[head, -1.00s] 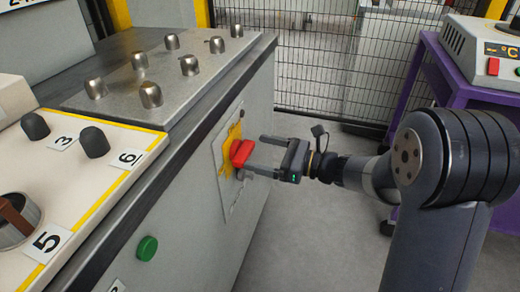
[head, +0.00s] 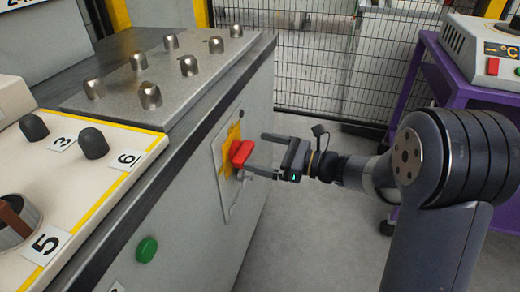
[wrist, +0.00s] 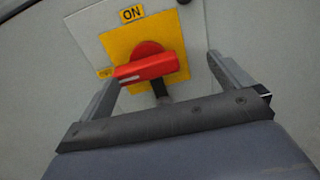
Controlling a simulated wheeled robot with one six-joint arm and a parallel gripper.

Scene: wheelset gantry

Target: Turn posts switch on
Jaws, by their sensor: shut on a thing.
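The red rotary switch handle (wrist: 146,68) sits on a yellow plate (wrist: 121,46) on the side of the grey cabinet. An ON label (wrist: 131,14) is above it, and a second, partly hidden label (wrist: 105,72) is to its left. The handle lies nearly crosswise, its white-marked end toward the left label. My gripper (wrist: 162,72) has one finger on each side of the handle and is shut on it. The left finger meets the marked end; contact at the right finger is hard to see. In the head view, my gripper (head: 252,155) reaches the red handle (head: 242,153) from the right.
A green button (head: 147,248) is lower on the same cabinet face. Metal knobs (head: 189,65) stand on the cabinet top, with a cream panel (head: 92,180) at the left. A mesh fence (head: 330,75) is behind and a purple cart (head: 448,80) at right. Floor beside the cabinet is clear.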

